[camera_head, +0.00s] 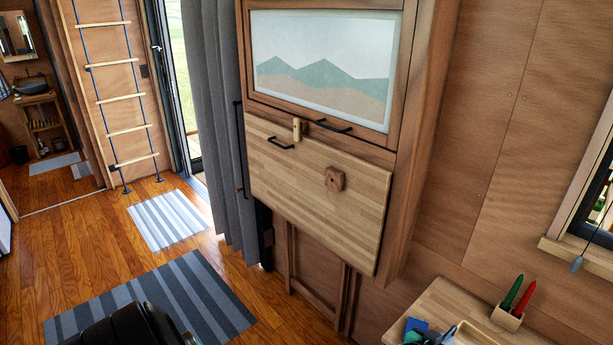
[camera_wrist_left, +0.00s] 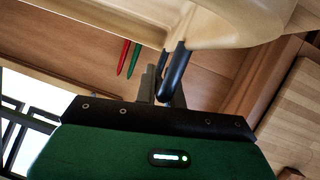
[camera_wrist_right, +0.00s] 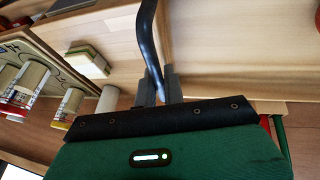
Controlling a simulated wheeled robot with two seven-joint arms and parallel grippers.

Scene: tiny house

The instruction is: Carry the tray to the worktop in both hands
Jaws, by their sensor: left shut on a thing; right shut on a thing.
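The tray (camera_wrist_left: 215,28) shows in the left wrist view as pale wood with a rounded edge and a dark handle (camera_wrist_left: 178,72). My left gripper (camera_wrist_left: 165,92) is shut on that handle. In the right wrist view my right gripper (camera_wrist_right: 160,90) is shut on a dark curved handle (camera_wrist_right: 148,35), with pale wood close beside it. Most of the tray is outside the views, and its full outline is cut off. The pale worktop (camera_head: 450,292) is at the lower right of the head view. Whether the tray touches it I cannot tell.
A small holder (camera_head: 507,318) with a green and a red pen stands on the worktop. Blue items (camera_head: 418,328) lie near its front. A fold-down wooden panel (camera_head: 300,190) is on the wall cabinet. A striped rug (camera_head: 160,305) and open floor are at left.

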